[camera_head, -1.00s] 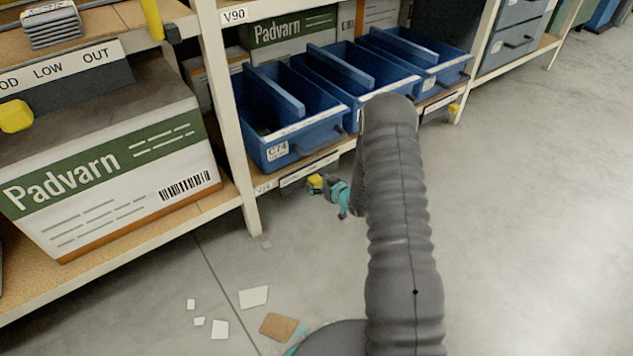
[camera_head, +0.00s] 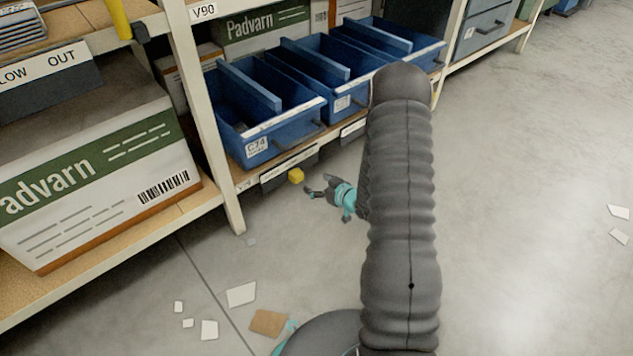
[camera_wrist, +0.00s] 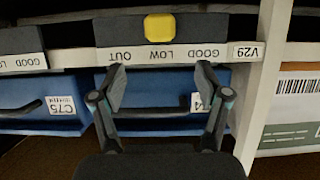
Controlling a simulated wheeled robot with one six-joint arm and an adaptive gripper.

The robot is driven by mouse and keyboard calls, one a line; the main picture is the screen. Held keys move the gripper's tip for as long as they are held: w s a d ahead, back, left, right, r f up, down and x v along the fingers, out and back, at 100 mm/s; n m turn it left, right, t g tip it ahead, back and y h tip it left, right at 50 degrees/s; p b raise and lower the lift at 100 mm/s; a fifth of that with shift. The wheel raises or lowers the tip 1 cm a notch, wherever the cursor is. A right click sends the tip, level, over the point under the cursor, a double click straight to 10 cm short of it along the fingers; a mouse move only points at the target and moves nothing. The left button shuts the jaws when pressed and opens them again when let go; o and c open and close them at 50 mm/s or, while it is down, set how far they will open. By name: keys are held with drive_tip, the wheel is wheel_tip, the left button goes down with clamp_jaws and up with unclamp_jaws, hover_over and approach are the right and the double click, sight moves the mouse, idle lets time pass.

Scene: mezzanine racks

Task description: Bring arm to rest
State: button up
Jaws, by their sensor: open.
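My gripper (camera_head: 325,190) shows in the head view to the left of my grey sleeved arm, in front of the lower edge of the rack. Part of the wrist is hidden behind the arm. In the wrist view my gripper (camera_wrist: 162,85) has its two fingers spread apart with nothing between them. Beyond the fingers are a blue bin (camera_wrist: 160,122) and a label strip (camera_wrist: 165,55) that reads upside down. A yellow block (camera_wrist: 159,28) on a dark box shows above the fingertips; it also shows in the head view (camera_head: 296,176), left of my gripper.
The rack post (camera_head: 205,130) stands left of my gripper. Blue bins (camera_head: 262,140) sit on the shelf behind it, and a Padvarn carton (camera_head: 100,185) is at the left. Paper scraps (camera_head: 241,294) and a brown piece (camera_head: 268,323) lie on the floor. Floor at right is largely clear.

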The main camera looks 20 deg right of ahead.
drive_tip(key=shift+f, duration=0.15)
drive_tip(key=s+d+f+m+g+h, duration=0.2)
drive_tip(key=s+d+f+g+h, duration=0.3)
drive_tip(key=s+f, duration=0.3)
drive_tip(key=s+d+r+m+g+h+p, duration=0.1)
drive_tip(key=s+d+r+m+g, duration=0.1)
drive_tip(key=s+r+g, duration=0.45)
drive_tip(key=s+a+r+t+p, duration=0.1)
drive_tip(key=s+a+r, duration=0.4)
drive_tip(key=r, duration=1)
drive_tip(key=s+a+r+t+p, duration=0.2)
drive_tip(key=s+r, duration=0.6)
drive_tip(key=r, duration=0.8)
drive_tip(key=s+a+r+t+y+p, duration=0.1)
drive_tip(key=s+a+r+p, duration=0.3)
drive_tip(key=r, duration=1.1)
drive_tip(key=s+a, duration=0.3)
drive_tip(key=a, duration=0.1)
drive_tip(key=shift+s+a+r+p, duration=0.2)
drive_tip(key=shift+a+r+p, duration=0.05)
drive_tip(key=shift+p, duration=0.05)
